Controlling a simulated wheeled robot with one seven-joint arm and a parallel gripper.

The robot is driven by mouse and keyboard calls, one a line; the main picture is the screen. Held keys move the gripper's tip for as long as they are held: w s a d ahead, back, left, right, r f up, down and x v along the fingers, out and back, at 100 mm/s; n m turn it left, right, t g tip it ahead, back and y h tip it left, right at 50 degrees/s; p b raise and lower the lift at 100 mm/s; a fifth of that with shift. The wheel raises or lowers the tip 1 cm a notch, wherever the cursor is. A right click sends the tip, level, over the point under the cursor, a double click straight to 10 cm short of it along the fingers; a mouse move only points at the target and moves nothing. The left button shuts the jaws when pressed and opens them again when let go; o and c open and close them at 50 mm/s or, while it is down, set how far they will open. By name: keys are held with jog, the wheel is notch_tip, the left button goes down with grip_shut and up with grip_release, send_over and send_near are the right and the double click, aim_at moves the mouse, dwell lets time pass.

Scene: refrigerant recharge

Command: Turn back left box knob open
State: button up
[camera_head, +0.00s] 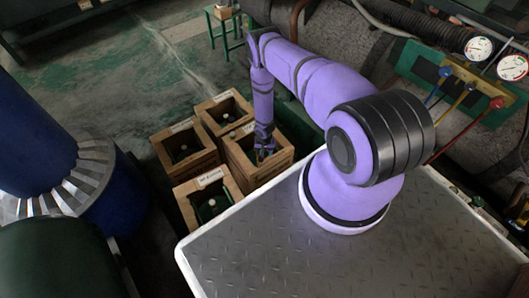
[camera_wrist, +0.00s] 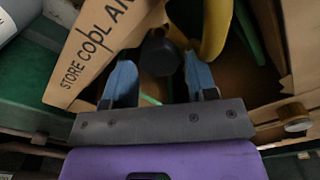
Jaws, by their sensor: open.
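Several open wooden boxes stand clustered on the floor in the head view. My gripper (camera_head: 264,150) points down into the right-hand box (camera_head: 270,172) of the cluster. In the wrist view, my gripper (camera_wrist: 160,85) has its two blue fingers apart. A dark round knob (camera_wrist: 160,56) shows between and just beyond them; I cannot tell whether either finger touches it. A wooden box wall (camera_wrist: 88,50) with "STORE COOL" lettering is at the upper left. A curved yellow part (camera_wrist: 216,28) is close to the right finger. The knob is hidden in the head view.
Other boxes stand at the back (camera_head: 225,98), left (camera_head: 168,150) and front (camera_head: 215,180), close around. A metal-topped platform (camera_head: 330,262) is beneath my arm. A blue drum (camera_head: 35,130) is at left; pressure gauges (camera_head: 478,47) and hoses are at right.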

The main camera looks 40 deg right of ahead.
jog(key=shift+f, duration=0.55)
jog(key=c, duration=0.6)
jog(key=shift+c, duration=0.2)
